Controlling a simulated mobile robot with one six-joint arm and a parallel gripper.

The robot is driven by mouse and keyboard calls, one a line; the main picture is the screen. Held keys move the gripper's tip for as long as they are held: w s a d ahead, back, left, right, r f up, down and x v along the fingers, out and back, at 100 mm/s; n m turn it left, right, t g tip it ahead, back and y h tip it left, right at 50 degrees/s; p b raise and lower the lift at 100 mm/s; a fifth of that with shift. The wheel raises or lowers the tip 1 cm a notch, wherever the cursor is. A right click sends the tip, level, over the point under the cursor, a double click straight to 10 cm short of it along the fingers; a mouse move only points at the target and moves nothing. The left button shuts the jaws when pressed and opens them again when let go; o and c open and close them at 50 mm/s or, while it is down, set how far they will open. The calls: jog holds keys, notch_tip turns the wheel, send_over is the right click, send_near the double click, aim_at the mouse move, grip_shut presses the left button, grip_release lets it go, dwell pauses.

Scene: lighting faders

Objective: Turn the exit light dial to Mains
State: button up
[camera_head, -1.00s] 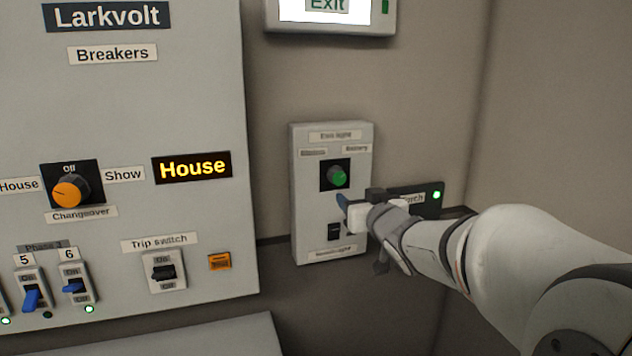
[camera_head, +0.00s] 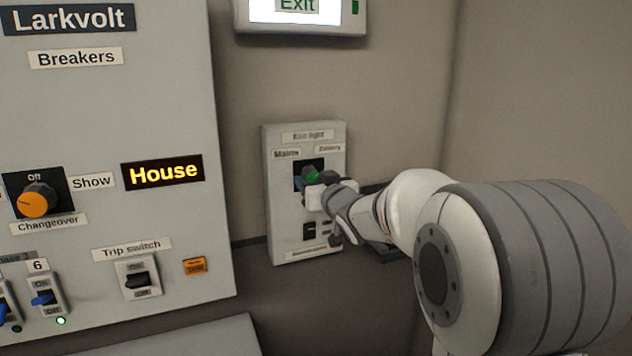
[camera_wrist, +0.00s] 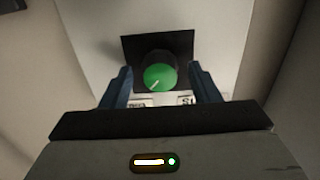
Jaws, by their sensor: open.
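The exit light dial (camera_head: 313,175) is a round green knob on a black square plate, in the upper half of a pale wall box (camera_head: 279,220). Above it are the labels Mains (camera_head: 286,154) at left and Battery (camera_head: 328,149) at right. In the wrist view the dial (camera_wrist: 160,75) has a white pointer line slanting to the lower left, toward the left label, which looks like the Battery side in this upside-down view. My gripper (camera_wrist: 160,72) is open, with one blue finger on each side of the dial and gaps visible. In the head view my gripper (camera_head: 311,189) partly covers the dial.
A small black switch (camera_head: 309,230) sits below the dial, close under my gripper. At left is the breaker panel (camera_head: 110,120) with an orange changeover knob (camera_head: 38,200) and a trip switch (camera_head: 138,280). An exit sign (camera_head: 300,18) hangs above.

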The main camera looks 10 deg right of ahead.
jog(key=shift+c, duration=0.5)
jog(key=c, duration=0.9)
jog(key=shift+f+n+b, duration=0.1)
jog(key=shift+n+b, duration=0.2)
jog(key=shift+b, duration=0.1)
jog(key=shift+d+n+b, duration=0.1)
jog(key=shift+n+b, duration=5.7)
jog(key=shift+n, duration=3)
